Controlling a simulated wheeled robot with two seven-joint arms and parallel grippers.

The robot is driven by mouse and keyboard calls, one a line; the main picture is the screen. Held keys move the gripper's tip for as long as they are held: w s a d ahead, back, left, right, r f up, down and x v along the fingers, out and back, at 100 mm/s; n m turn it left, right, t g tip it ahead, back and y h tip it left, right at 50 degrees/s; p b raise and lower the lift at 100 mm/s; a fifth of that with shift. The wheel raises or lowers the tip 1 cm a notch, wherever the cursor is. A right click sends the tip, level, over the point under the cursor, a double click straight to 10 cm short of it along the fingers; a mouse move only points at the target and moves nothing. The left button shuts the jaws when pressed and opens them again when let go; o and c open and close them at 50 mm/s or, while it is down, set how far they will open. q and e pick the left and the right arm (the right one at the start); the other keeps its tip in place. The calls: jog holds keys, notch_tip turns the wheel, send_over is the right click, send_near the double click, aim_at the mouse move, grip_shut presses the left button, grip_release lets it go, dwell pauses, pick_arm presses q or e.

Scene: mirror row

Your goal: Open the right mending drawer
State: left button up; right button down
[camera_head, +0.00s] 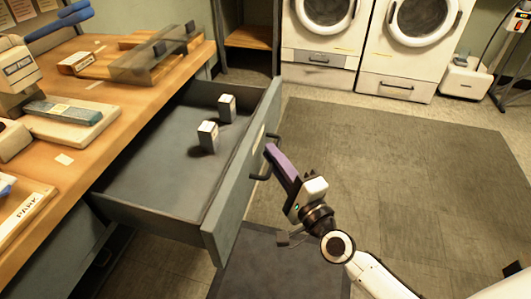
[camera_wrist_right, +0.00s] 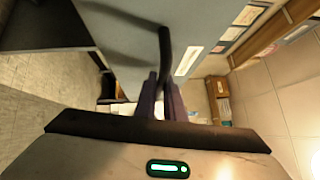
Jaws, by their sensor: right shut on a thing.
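A grey drawer (camera_head: 165,195) under the wooden workbench is pulled far out, with its inside in plain view. Two small white-and-grey blocks, a nearer one (camera_head: 208,136) and a farther one (camera_head: 227,106), stand upright in it. Its front carries a black bar handle (camera_head: 259,177) and a pale label. My right gripper (camera_head: 270,150), with purple fingers, is shut on this handle. In the right wrist view the handle (camera_wrist_right: 164,48) runs in between the fingers (camera_wrist_right: 161,78). My left gripper is not in view.
The workbench (camera_head: 115,110) at left holds a sewing machine (camera_head: 20,70) and wooden trays. A dark mat (camera_head: 280,265) lies below the drawer front. White washers (camera_head: 400,50) stand at the back. The floor at right is clear.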

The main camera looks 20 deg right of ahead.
jog(key=shift+s+d, duration=0.45)
jog(key=shift+d, duration=0.05)
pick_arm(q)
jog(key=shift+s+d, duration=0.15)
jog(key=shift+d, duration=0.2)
pick_arm(e)
jog(key=c, duration=2.1)
grip_release()
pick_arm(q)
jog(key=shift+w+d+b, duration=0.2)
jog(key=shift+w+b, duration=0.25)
pick_arm(e)
jog(key=v, duration=1)
jog(key=shift+s, duration=0.2)
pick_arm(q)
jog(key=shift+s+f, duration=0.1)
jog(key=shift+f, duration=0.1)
